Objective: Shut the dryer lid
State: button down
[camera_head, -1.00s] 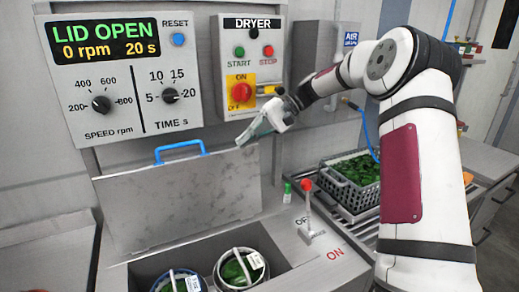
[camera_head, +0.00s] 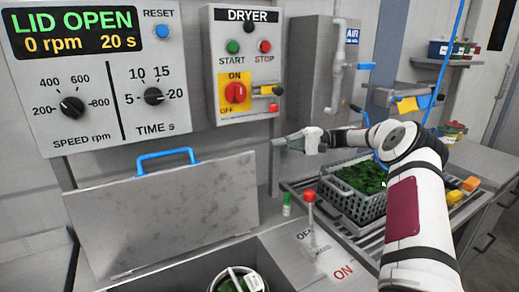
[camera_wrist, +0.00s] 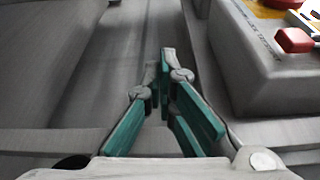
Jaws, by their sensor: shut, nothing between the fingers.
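The dryer lid (camera_head: 165,215) is a grey metal plate standing open and tilted up at the back of the dryer, with a blue handle (camera_head: 166,155) on its top edge. The display (camera_head: 78,33) reads LID OPEN, 0 rpm, 20 s. My gripper (camera_head: 280,142) is to the right of the lid and a little above its top right corner, apart from the handle. In the wrist view its green-padded fingers (camera_wrist: 165,75) are together and empty.
A red-topped lever (camera_head: 310,205) and a green-capped item (camera_head: 287,203) stand on the dryer top. A basket of greens (camera_head: 355,190) sits to the right.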

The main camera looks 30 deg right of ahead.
jog(key=a+p, duration=0.3)
jog(key=a, duration=0.6)
jog(key=shift+s, duration=0.4)
jog(key=shift+a+r, duration=0.1)
jog(key=s+n+y+p, duration=0.1)
jog(key=s+n+p, duration=0.2)
jog(key=s+p, duration=0.3)
jog(key=s, duration=0.4)
